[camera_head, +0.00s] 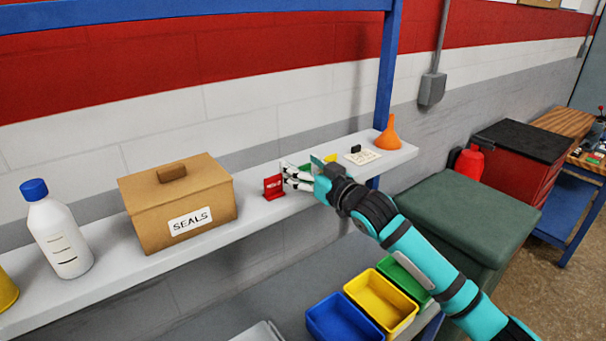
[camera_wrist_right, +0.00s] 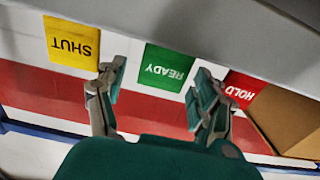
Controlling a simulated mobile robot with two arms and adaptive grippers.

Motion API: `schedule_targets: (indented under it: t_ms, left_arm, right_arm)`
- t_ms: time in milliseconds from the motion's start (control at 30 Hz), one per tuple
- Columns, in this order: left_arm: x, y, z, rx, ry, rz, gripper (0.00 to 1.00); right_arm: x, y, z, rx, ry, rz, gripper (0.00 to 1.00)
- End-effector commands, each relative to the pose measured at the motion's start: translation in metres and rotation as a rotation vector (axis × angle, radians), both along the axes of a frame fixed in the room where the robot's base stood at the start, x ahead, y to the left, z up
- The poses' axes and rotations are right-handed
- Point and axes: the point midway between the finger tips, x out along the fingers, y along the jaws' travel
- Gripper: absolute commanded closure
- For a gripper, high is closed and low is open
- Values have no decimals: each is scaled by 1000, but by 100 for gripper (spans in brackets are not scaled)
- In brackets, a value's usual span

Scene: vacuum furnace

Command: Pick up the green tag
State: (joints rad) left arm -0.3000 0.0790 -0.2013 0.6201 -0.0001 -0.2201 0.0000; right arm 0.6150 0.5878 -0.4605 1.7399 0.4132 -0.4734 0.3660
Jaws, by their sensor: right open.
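The green tag reading READY (camera_wrist_right: 168,64) stands on the shelf (camera_head: 262,215). In the wrist view it shows upside down between the fingertips of my right gripper (camera_wrist_right: 160,80), which is open. In the head view the fingers of my right gripper (camera_head: 291,177) hide most of the green tag (camera_head: 305,168). I cannot tell whether a finger touches it. A red HOLD tag (camera_head: 273,187) stands to its left and a yellow SHUT tag (camera_wrist_right: 73,42) on its other side. My left gripper is not in view.
A brown SEALS box (camera_head: 210,185) and a white bottle (camera_head: 60,235) stand on the shelf to the left. A white card (camera_head: 363,157) and an orange funnel (camera_head: 388,135) are at the right end. Blue (camera_head: 340,318) and yellow (camera_head: 380,300) bins sit below.

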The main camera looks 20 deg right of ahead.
Motion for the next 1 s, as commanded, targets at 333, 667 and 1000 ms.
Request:
schedule_targets:
  t_ms: [333,667,1000]
  left_arm:
    - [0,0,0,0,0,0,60]
    - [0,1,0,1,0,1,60]
    - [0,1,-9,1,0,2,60]
  right_arm:
    - [0,0,0,1,0,0,73]
    - [0,-1,0,1,0,-1,79]
    - [0,-1,9,0,-4,0,80]
